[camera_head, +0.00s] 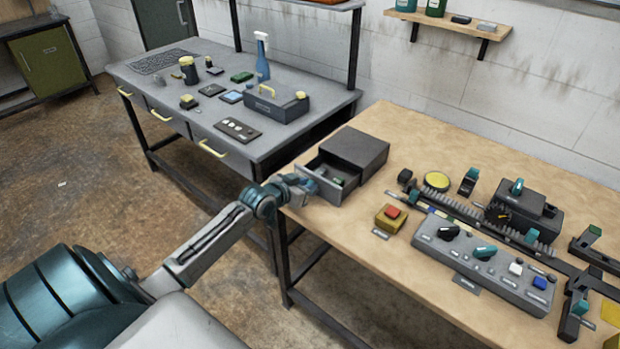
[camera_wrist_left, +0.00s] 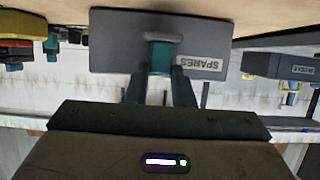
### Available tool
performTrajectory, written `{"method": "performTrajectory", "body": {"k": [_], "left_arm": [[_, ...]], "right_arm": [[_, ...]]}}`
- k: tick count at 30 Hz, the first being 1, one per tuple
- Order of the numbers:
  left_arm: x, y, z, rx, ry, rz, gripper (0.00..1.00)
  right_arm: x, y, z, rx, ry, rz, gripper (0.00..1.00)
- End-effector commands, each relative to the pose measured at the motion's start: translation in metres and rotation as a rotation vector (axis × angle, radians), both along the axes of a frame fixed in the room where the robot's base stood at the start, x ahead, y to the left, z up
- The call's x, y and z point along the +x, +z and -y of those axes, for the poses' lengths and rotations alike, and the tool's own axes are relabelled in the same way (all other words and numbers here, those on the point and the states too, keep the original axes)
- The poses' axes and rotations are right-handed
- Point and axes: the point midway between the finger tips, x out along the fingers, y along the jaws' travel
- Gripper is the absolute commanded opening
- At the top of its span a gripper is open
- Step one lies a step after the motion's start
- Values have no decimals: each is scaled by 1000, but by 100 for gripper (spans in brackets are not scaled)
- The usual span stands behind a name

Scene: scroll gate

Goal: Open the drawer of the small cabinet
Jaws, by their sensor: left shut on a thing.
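The small dark grey cabinet (camera_head: 357,148) stands on the left end of the wooden table. Its drawer (camera_head: 333,189) is pulled partly out toward the front left, and its inside shows with a small greenish thing in it. In the left wrist view the drawer front (camera_wrist_left: 112,42) fills the upper middle and bears a label reading "SPARES". My left gripper (camera_head: 305,184) is at the drawer front in the head view. In the left wrist view its fingers (camera_wrist_left: 160,85) are shut on the teal drawer handle (camera_wrist_left: 160,57). My right gripper is in neither view.
The wooden table (camera_head: 400,262) also holds a control box (camera_head: 485,262) with knobs and buttons, a red button on a yellow base (camera_head: 391,216), and a toothed rack. A grey workbench (camera_head: 180,95) with tools and a toolbox (camera_head: 277,105) stands behind on the left.

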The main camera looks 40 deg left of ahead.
Motion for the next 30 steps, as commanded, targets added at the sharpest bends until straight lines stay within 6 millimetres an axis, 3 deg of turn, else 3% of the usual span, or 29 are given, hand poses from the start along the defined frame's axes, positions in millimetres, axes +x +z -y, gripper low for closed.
{"method": "performTrajectory", "body": {"k": [6, 12, 13, 16, 25, 30], "left_arm": [[-6, -1, 0, 2, -2, -1, 0], [-6, -1, 0, 2, -2, -1, 0], [-6, 0, 0, 2, -2, -1, 28], [-6, 0, 0, 2, -2, -1, 44], [-7, 0, 0, 2, -1, -2, 44], [-23, 5, -2, 6, -2, -3, 44]], "right_arm": [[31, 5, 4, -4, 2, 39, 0], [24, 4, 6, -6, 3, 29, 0], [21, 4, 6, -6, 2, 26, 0], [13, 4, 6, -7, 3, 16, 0], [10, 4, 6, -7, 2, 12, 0], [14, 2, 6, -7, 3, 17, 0]]}}
